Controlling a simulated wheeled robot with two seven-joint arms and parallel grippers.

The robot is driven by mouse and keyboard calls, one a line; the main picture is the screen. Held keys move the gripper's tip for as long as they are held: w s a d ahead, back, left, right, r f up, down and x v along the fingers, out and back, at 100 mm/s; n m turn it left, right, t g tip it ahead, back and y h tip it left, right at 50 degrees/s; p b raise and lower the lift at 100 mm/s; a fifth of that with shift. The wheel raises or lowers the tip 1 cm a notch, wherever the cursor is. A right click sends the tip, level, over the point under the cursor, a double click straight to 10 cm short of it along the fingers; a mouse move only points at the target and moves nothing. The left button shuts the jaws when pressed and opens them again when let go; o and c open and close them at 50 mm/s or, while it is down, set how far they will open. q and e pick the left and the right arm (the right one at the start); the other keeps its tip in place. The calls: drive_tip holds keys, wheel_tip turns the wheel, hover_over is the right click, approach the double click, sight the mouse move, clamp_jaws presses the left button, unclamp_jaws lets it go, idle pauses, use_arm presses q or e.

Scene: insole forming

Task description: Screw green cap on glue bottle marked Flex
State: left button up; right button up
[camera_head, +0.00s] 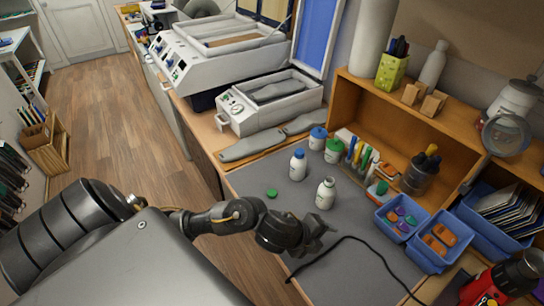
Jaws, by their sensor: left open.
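A loose green cap (271,191) lies on the grey mat, left of the bottles. A white bottle (326,194) without a coloured cap stands upright on the mat, with a bare pale neck. A second white bottle (298,166) with a blue cap stands behind it to the left. The labels are too small to read, so I cannot tell which one is marked Flex. My left gripper (325,230) is open and empty, in front of the uncapped bottle and apart from the green cap. My right gripper is out of view.
Jars with a blue lid (318,138) and a green lid (333,151) stand behind. Blue bins (396,226) stand to the right. A black cable (352,240) runs across the front of the grey mat (245,180). The mat around the cap is clear.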

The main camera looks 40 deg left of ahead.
use_arm(q)
drive_tip(key=w+a+m, duration=0.2)
drive_tip(key=a+m, duration=0.1)
drive_tip(key=m, duration=0.1)
drive_tip(key=m+g+y, duration=0.4)
drive_tip(key=m+y, duration=0.1)
drive_tip(key=m, duration=0.3)
approach(272, 194)
drive_tip(key=shift+a+v, duration=0.25)
drive_tip(key=shift+v, duration=0.95)
drive_tip(key=shift+s, duration=0.1)
drive_tip(key=b+x, duration=0.2)
drive_tip(key=x, duration=0.3)
drive_tip(key=shift+f+b, duration=0.1)
drive_tip(key=shift+b, duration=0.2)
drive_tip(key=shift+w+f, duration=0.25)
drive_tip(key=shift+r, duration=0.1)
